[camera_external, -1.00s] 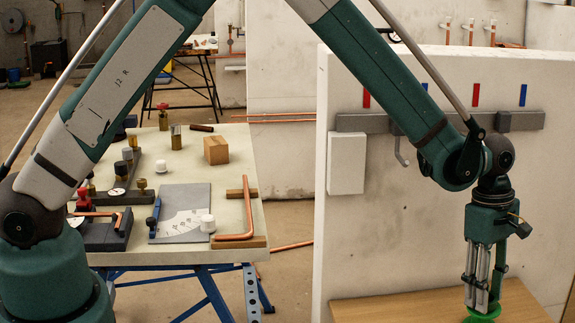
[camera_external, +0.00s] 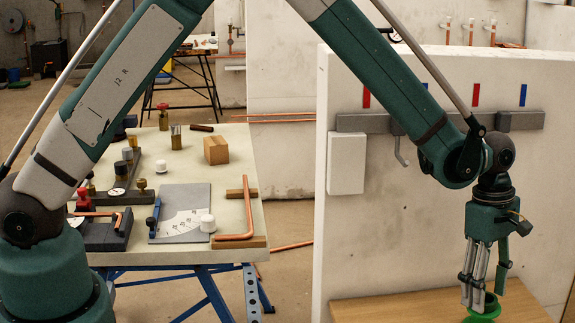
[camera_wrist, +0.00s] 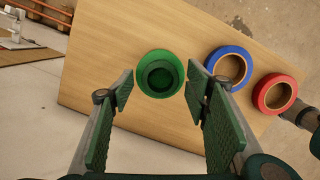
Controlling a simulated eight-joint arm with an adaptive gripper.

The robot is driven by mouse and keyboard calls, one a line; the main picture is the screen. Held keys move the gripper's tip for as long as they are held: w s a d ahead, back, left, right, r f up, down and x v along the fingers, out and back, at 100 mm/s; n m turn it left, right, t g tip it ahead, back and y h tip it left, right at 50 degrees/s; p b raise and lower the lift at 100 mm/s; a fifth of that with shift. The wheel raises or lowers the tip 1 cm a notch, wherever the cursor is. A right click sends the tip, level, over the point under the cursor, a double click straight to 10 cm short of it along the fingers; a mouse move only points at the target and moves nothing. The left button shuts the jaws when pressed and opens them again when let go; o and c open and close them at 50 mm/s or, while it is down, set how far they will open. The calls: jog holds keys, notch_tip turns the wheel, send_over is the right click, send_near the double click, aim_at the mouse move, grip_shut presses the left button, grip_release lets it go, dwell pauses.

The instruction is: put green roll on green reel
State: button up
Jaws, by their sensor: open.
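A green round piece (camera_wrist: 142,65) stands on the wooden board, with a wide lighter green rim around a darker green ring (camera_wrist: 160,78) with a hollow centre. They look like the green reel and the green roll set together, but I cannot tell exactly where one ends. In the external view the green piece (camera_external: 482,314) shows low at the bottom edge, partly hidden by my fingers. My gripper (camera_wrist: 167,88) is open. Its fingers are spread on either side of the green pieces, with gaps at both sides in the wrist view.
A blue ring (camera_wrist: 214,57) and a red ring (camera_wrist: 264,101), both with tan insides, stand right of the green piece on the wooden board (camera_wrist: 110,60). A white wall panel (camera_external: 430,240) rises behind. A cluttered workbench (camera_external: 232,150) stands at left.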

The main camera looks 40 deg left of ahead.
notch_tip(320, 180, up, 12)
jog(key=a, duration=0.1)
jog(key=shift+w+a+f, duration=0.25)
jog(key=shift+w+a, duration=0.1)
